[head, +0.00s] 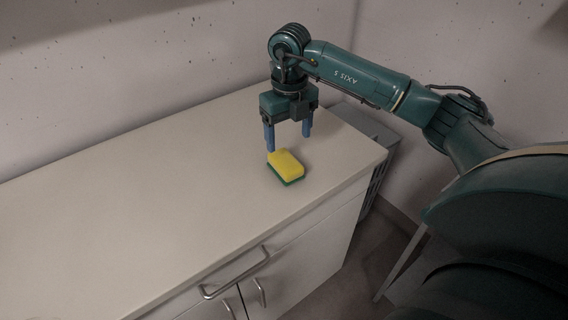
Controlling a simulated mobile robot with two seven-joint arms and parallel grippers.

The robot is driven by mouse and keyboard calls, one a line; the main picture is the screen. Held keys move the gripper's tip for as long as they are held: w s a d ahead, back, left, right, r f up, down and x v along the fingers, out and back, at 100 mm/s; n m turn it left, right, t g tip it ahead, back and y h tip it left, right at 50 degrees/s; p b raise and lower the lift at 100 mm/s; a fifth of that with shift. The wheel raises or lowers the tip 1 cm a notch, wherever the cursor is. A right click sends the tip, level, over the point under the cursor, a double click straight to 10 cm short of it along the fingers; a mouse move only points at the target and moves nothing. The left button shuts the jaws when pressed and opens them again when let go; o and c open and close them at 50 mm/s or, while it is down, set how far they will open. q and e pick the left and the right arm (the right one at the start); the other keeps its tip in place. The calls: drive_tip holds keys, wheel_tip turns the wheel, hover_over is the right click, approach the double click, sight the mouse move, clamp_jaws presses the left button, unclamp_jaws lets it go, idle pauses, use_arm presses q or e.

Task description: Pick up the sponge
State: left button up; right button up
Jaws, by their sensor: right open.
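A yellow sponge (287,165) with a green underside lies flat on the light countertop (160,190), towards its right end. My right gripper (288,142) points down with its two blue fingers apart and nothing between them. Its fingertips are just behind and above the sponge in the picture. The left fingertip appears close to the sponge's back left corner; I cannot tell whether it touches. My left gripper is not in view.
The counter stands against a pale wall (150,60). Its front has a drawer handle (235,275) and doors below. A grey crate-like object (378,150) stands beyond the counter's right end. The counter left of the sponge is bare.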

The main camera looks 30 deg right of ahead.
sight(287, 161)
drive_tip(key=f, duration=0.7)
drive_tip(key=shift+w+a+f+p, duration=0.15)
drive_tip(key=shift+a+f+p, duration=0.05)
drive_tip(key=shift+f+p, duration=0.1)
drive_tip(key=shift+c, duration=0.2)
drive_tip(key=c, duration=1)
wheel_tip(287, 161, up, 10)
drive_tip(key=o, duration=0.4)
drive_tip(key=c, duration=0.3)
drive_tip(key=shift+c, duration=0.2)
drive_tip(key=shift+a, duration=0.1)
